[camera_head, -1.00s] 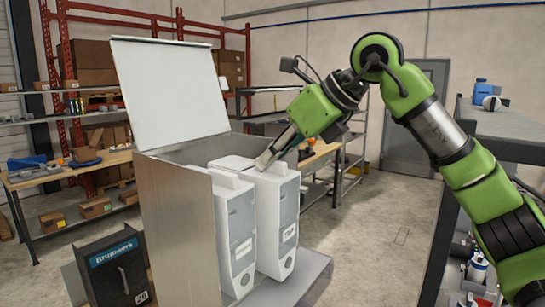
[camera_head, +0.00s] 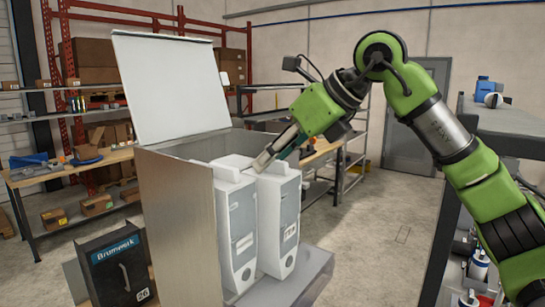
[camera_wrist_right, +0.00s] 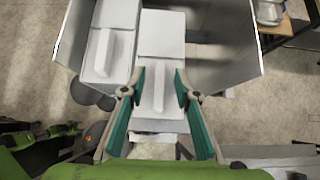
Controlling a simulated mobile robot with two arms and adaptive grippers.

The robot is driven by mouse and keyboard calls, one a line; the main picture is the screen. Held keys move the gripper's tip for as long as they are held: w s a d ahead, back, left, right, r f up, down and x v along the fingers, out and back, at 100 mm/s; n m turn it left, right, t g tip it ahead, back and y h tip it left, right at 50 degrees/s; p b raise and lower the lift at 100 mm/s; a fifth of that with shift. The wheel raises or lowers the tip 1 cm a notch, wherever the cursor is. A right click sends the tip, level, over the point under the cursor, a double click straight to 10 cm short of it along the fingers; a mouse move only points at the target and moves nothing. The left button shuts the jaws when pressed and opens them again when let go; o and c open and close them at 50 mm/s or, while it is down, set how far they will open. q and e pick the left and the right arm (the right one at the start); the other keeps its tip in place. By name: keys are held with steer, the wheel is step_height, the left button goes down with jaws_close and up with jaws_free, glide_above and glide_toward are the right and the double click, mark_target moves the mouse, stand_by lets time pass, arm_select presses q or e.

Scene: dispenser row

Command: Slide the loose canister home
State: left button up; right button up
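Two white-and-grey canisters stand side by side in an open metal dispenser housing (camera_head: 180,225). The right canister (camera_head: 278,225) is under my right gripper; in the wrist view this canister (camera_wrist_right: 162,35) sticks out farther toward my wrist than the left canister (camera_wrist_right: 115,15). The left canister also shows in the head view (camera_head: 236,230). My right gripper (camera_head: 262,162) is at the top of the right canister. In the wrist view its teal-padded fingers (camera_wrist_right: 159,78) are spread on either side of the canister's raised handle, with gaps at both sides. My left gripper is not in view.
The housing's white lid (camera_head: 170,85) stands raised behind the canisters. A dark labelled box (camera_head: 115,265) is at lower left. A grey shelf (camera_head: 510,122) stands at the right. Workbenches and racks line the back; the floor right of the housing is clear.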

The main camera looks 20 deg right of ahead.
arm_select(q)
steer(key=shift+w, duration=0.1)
arm_select(e)
steer(key=v, duration=1.1)
steer(key=shift+s+d+r, duration=0.2)
steer(key=shift+r, duration=0.05)
